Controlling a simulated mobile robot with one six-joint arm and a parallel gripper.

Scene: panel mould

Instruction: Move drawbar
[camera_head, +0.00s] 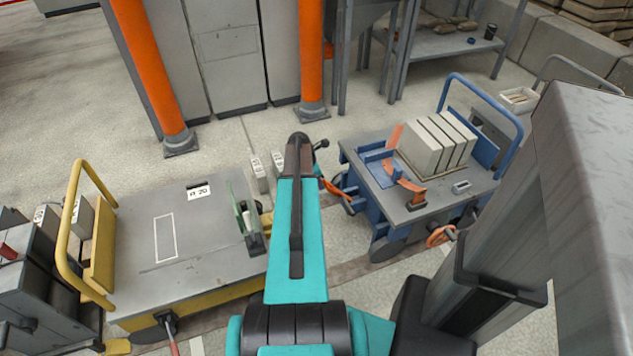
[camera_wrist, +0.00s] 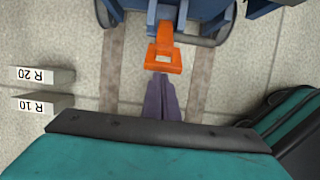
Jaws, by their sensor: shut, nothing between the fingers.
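The drawbar (camera_wrist: 163,50) is an orange bar with a square loop at its end. In the wrist view it sticks out from the blue cart (camera_wrist: 146,15) toward my gripper (camera_wrist: 162,84). The purple-grey fingers are together and empty, with their tips just short of the loop, apparently apart from it; the height between them is hard to tell. In the head view the drawbar (camera_head: 335,189) shows as a short orange piece at the left side of the blue cart (camera_head: 352,150), partly hidden by my arm.
A yellow-railed cart (camera_head: 130,225) stands at the left. Pale blocks (camera_head: 440,142) and an orange bent piece (camera_head: 410,188) lie on the blue cart. Two small blocks marked R 20 (camera_wrist: 45,75) and R 10 (camera_wrist: 45,103) stand on the floor. Orange posts (camera_head: 312,60) rise behind.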

